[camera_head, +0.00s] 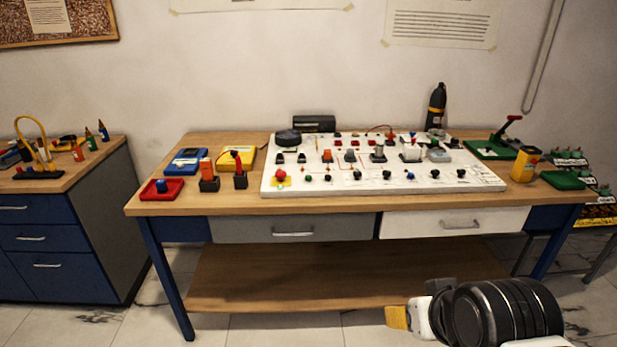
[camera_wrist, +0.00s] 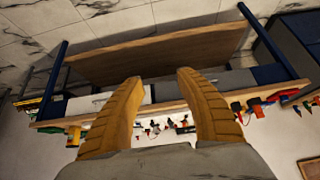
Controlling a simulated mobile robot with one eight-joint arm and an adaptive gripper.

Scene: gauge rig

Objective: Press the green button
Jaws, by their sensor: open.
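A white control board (camera_head: 345,182) with many small knobs, switches and buttons lies on the wooden table. A small green control (camera_head: 308,178) shows near its front left, beside a red knob on a yellow plate. It is too small to tell surely whether it is a button. My gripper (camera_head: 397,317) is low in front of the table, right of centre, well apart from the board. In the wrist view my gripper (camera_wrist: 158,77) has its two orange fingers spread with nothing between them. The board's controls appear beyond them, upside down, with no green button discernible.
The wooden table (camera_head: 230,208) has drawers and a lower shelf. Red, blue and yellow boxes stand left of the board. A green base with a red-handled lever (camera_head: 490,148), a yellow canister (camera_head: 525,163) and a green box (camera_head: 563,180) stand right. A blue cabinet (camera_head: 60,240) is left.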

